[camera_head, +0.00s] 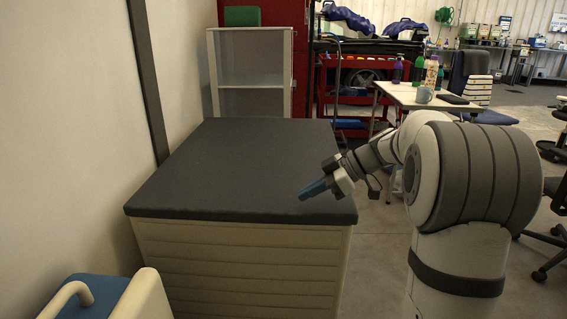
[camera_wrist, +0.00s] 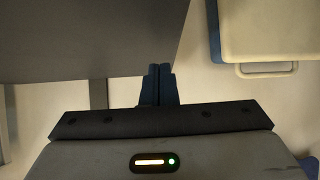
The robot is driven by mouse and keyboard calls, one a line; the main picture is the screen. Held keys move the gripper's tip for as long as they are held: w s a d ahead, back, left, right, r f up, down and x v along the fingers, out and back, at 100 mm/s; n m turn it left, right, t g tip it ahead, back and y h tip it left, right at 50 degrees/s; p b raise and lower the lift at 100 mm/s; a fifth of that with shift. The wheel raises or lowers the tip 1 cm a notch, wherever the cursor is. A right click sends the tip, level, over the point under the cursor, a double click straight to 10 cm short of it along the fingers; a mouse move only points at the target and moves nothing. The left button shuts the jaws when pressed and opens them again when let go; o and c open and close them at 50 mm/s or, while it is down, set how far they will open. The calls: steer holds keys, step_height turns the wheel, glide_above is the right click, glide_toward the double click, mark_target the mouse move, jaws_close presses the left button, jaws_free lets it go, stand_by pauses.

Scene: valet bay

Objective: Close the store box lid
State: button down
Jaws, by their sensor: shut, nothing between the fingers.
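The store box (camera_head: 235,265) is a pale box with horizontal grooves on its front, standing against the left wall in the head view. Its dark grey lid (camera_head: 225,165) lies flat across the top, and I see no gap along its front edge. My gripper (camera_head: 308,190) has blue fingers pressed together, empty, and appears close over the lid's front right part; whether it touches cannot be told. In the wrist view my gripper (camera_wrist: 160,72) points past the edge of a dark grey panel (camera_wrist: 80,38), which looks like the lid.
A cream and blue case with a handle (camera_head: 130,300) stands at the lower left; a similar one (camera_wrist: 270,30) shows in the wrist view. A white shelf (camera_head: 250,80) stands behind the box. A small table (camera_head: 405,97) with bottles is at the back right.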

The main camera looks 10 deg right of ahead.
steer(key=p+v, duration=0.1)
steer(key=v, duration=0.2)
steer(key=d+f+p+v, duration=0.1)
steer(key=v, duration=0.3)
steer(key=f+p+v, duration=0.1)
steer(key=v, duration=0.2)
steer(key=shift+s+d+r, duration=0.1)
steer(key=shift+d+r, duration=0.15)
steer(key=shift+d, duration=0.25)
steer(key=s+a+r+m+h+p, duration=0.3)
steer(key=s+r+m+p, duration=0.2)
steer(key=s+r+p, duration=0.3)
steer(key=s+a+r+m+h+p, duration=0.2)
steer(key=s+r+m+h+p, duration=0.2)
steer(key=s+r+p, duration=0.4)
steer(key=s+a+r+m+h+p, duration=0.3)
steer(key=s+r+m+p, duration=0.4)
steer(key=p, duration=1)
steer(key=shift+s+a+r+t+h, duration=0.3)
steer(key=shift+s+r+h, duration=0.15)
steer(key=shift+s, duration=0.45)
